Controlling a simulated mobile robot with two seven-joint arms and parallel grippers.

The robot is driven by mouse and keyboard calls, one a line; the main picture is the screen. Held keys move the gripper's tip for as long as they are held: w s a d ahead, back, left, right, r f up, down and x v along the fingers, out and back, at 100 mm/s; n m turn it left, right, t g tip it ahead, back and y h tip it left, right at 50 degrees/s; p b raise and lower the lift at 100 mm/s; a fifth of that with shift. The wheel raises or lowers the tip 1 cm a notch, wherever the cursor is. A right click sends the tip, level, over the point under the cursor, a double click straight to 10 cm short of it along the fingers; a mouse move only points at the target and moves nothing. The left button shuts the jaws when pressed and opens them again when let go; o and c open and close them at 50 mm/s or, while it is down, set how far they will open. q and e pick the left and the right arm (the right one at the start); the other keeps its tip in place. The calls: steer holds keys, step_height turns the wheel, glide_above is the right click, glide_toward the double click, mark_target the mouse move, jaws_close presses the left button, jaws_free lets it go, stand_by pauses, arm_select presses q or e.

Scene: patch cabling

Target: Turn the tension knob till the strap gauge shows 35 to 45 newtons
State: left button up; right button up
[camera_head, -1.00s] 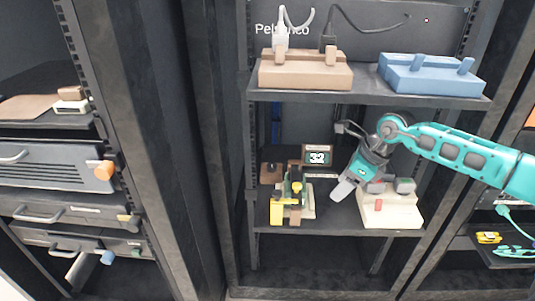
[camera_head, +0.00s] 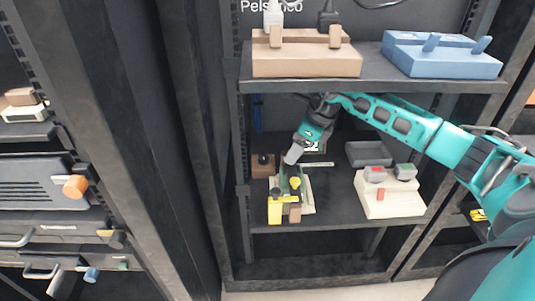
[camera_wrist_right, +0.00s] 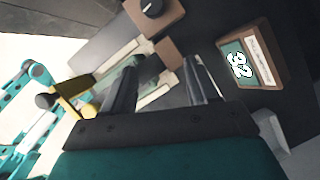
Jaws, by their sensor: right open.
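The strap gauge (camera_wrist_right: 240,65) reads 32 in the right wrist view. In the head view its display (camera_head: 312,146) is partly covered by my right gripper. A brown block with a round black knob (camera_wrist_right: 152,8) is at the top of the right wrist view; it also shows at the left of the shelf in the head view (camera_head: 263,160). The strap fixture (camera_head: 306,203), cream and green with yellow parts, stands beside it. My right gripper (camera_head: 291,157) is open above the fixture's back, close to the knob block. Contact cannot be made out. My left gripper is not in view.
A cream box with red and green-grey parts (camera_head: 392,200) and a grey tray (camera_head: 369,153) sit to the right on the same shelf (camera_head: 336,205). The upper shelf holds a brown block (camera_head: 306,62) and a blue block (camera_head: 440,62). Rack posts bound both sides.

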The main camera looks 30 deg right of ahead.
glide_above(265, 157)
steer(key=s+d, duration=0.2)
steer(key=s, duration=0.1)
steer(key=shift+w+a+b, duration=0.15)
steer(key=shift+a+b, duration=0.05)
steer(key=shift+b, duration=0.1)
steer(key=b+x, duration=0.1)
steer(key=x, duration=0.3)
steer(key=shift+w+r, duration=0.1)
steer(key=shift+w+f, duration=0.15)
steer(key=shift+f, duration=0.15)
steer(key=shift+w+a+f, duration=0.1)
steer(key=shift+a+f, duration=0.05)
steer(key=shift+f, duration=0.1)
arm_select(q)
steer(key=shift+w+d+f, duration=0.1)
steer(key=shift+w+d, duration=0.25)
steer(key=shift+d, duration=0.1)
